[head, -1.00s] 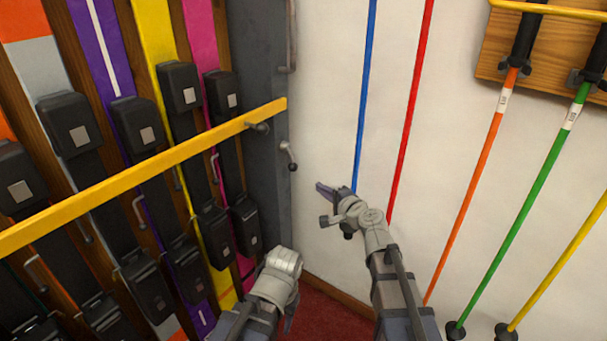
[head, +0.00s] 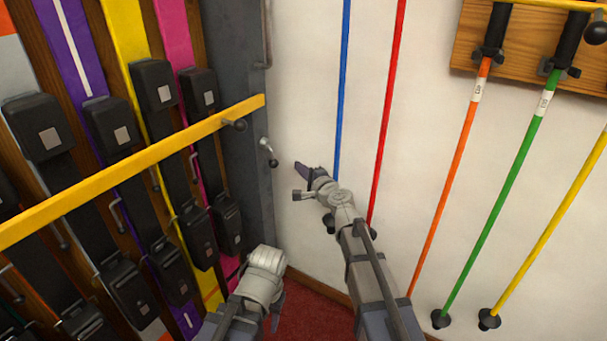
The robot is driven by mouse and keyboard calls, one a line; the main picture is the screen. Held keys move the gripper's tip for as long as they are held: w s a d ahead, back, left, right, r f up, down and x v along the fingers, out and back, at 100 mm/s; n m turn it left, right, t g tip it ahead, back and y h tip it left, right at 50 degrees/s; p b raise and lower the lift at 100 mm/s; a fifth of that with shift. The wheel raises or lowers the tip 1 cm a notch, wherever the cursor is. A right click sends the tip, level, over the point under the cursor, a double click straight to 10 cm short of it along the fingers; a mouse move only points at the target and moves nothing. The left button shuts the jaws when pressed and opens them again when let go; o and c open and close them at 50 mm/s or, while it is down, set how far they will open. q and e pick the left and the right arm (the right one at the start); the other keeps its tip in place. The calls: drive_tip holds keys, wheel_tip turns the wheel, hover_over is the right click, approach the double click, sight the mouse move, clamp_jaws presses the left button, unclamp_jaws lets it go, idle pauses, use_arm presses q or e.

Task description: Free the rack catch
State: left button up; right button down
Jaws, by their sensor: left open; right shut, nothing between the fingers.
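A small grey lever with a dark knob (head: 268,152), which looks like the rack catch, sits on the dark post (head: 236,70) at the right end of the ski rack. A yellow bar (head: 130,168) crosses the skis and ends just above it, with a dark handle (head: 235,125) near that end. My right gripper (head: 301,173) is shut and empty, a short way right of and slightly below the knob, apart from it in the picture. My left gripper (head: 276,310) is low in front of the rack, pointing down; its fingers are mostly hidden behind its wrist. It is open.
Several skis with black bindings stand behind the bar at left. Blue (head: 342,90) and red (head: 388,110) poles stand along the white wall behind my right arm. Orange, green and yellow poles hang from a wooden board (head: 540,45) at right. Red floor shows below.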

sight(271, 155)
drive_tip(key=r+x, duration=0.1)
drive_tip(key=x, duration=0.4)
drive_tip(key=shift+s+a+f, duration=0.1)
drive_tip(key=shift+s+a, duration=1.35)
drive_tip(key=shift+p, duration=0.35)
drive_tip(key=shift+s+a+g, duration=0.1)
drive_tip(key=shift+s+g, duration=0.05)
drive_tip(key=shift+g, duration=0.15)
